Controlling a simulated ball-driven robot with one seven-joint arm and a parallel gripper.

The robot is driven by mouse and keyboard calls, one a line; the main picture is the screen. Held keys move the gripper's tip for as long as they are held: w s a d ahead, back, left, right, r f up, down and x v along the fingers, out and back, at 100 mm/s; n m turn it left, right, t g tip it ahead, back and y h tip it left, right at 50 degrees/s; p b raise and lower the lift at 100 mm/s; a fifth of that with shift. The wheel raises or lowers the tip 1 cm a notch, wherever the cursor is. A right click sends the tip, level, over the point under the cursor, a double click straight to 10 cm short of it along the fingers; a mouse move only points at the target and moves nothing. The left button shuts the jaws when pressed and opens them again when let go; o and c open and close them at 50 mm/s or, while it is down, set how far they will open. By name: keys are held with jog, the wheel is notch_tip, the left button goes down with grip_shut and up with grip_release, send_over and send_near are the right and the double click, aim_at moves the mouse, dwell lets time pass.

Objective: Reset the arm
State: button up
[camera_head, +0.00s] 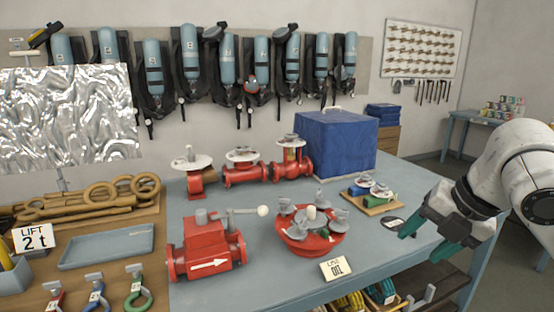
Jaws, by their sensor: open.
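My gripper (426,236) is at the right, over the right end of the blue-grey table (270,285). Its two green-tipped fingers are apart and nothing is between them. My white arm comes in from the right edge. A small dark oval object (393,223) lies on the table just left of the fingers. I cannot tell the exact height of the fingers above the table.
Left of my gripper stand a red round manifold (310,235), a red valve with a white arrow (207,254), a small board with fittings (370,199) and a blue case (335,145). Breathing sets (190,65) hang on the wall. The right-hand floor is partly clear.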

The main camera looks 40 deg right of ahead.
jog(key=w+a+f+m+t+y, duration=0.25)
jog(key=w+a+m, duration=0.35)
jog(key=w+a, duration=0.3)
jog(key=w+a+f+m+y, duration=0.25)
jog(key=a+f+m, duration=0.45)
jog(key=f, duration=0.4)
jog(key=s+a+f+m+g+h, duration=0.1)
jog(key=s+a+f+m+g, duration=0.15)
jog(key=s+f, duration=0.4)
jog(key=s+a+f+m+g+h, duration=0.1)
jog(key=s+a+f+m, duration=0.25)
jog(key=f, duration=0.55)
jog(key=s+d+f+m+g+h, duration=0.2)
jog(key=s+f, duration=0.6)
jog(key=s, duration=0.5)
jog(key=shift+d+m+g+h, duration=0.3)
jog(key=shift+m+g+h, duration=0.1)
jog(key=shift+m+g, duration=0.3)
